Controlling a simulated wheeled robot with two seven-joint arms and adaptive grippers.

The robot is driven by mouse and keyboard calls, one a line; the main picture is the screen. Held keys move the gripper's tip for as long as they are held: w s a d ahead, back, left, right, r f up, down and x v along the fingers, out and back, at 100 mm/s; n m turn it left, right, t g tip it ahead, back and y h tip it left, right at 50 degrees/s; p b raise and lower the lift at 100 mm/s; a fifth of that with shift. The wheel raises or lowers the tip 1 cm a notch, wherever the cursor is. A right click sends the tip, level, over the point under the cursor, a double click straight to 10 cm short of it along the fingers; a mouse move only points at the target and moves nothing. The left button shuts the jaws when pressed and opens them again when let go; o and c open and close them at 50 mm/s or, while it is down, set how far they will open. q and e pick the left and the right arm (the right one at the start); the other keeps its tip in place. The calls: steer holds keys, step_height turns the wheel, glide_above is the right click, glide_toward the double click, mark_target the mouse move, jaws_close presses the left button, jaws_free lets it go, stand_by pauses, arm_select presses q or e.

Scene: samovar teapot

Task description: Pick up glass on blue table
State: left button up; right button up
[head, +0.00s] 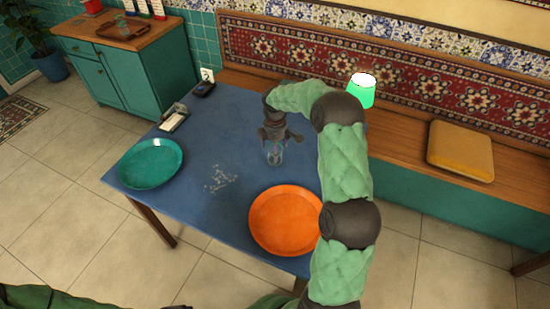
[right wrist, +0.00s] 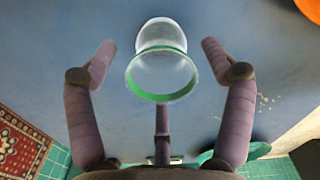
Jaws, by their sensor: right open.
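A clear glass (head: 274,156) stands on the blue table (head: 215,145), right under my right gripper (head: 276,136). In the right wrist view the glass (right wrist: 162,73) has a green rim facing the camera. The open fingers of my right gripper (right wrist: 158,62) are on either side of it, with a gap on each side. In the head view the gripper partly hides the glass. My left gripper is out of view; only green sleeve shows at the bottom edge.
An orange plate (head: 284,221) lies at the table's front right and a teal plate (head: 151,163) at its left. White crumbs (head: 219,178) lie between them. A small boxed item (head: 174,119) and a dark one (head: 204,89) sit along the far left edge. A green lamp (head: 361,95) glows behind my right arm.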

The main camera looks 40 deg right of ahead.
step_height(320, 180, down, 4)
steer(key=shift+f+b, duration=0.25)
steer(key=shift+b, duration=0.7)
steer(key=shift+r, duration=0.1)
steer(key=c, duration=1.3)
steer(key=shift+r, duration=0.1)
